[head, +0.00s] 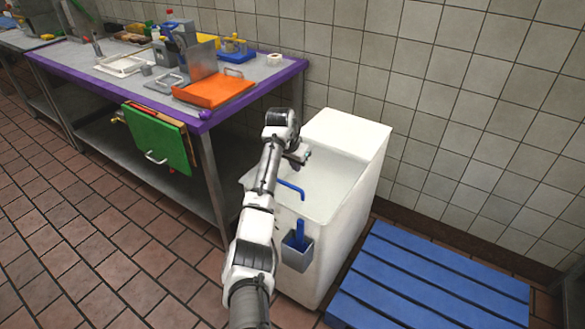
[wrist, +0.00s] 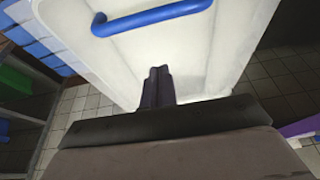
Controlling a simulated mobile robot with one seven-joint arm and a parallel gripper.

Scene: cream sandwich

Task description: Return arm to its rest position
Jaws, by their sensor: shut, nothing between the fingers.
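My arm reaches forward in the head view, and my gripper (head: 300,155) is over the near left part of a white bin-like unit (head: 345,245) with a sloped front. In the wrist view my gripper (wrist: 158,72) is shut, its two dark fingers together with nothing between them. Behind the fingers is the white surface of the unit (wrist: 75,45). A blue handle (head: 290,188) on the unit is just below my gripper in the head view. The handle also shows in the wrist view (wrist: 150,17), beyond the fingertips.
A purple-edged metal table (head: 130,75) with an orange tray (head: 214,90) stands left of my arm. Green boards (head: 155,138) hang on its side. A grey holder (head: 297,252) is on the unit's front. A blue pallet (head: 430,285) lies right. Tiled floor is open at left.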

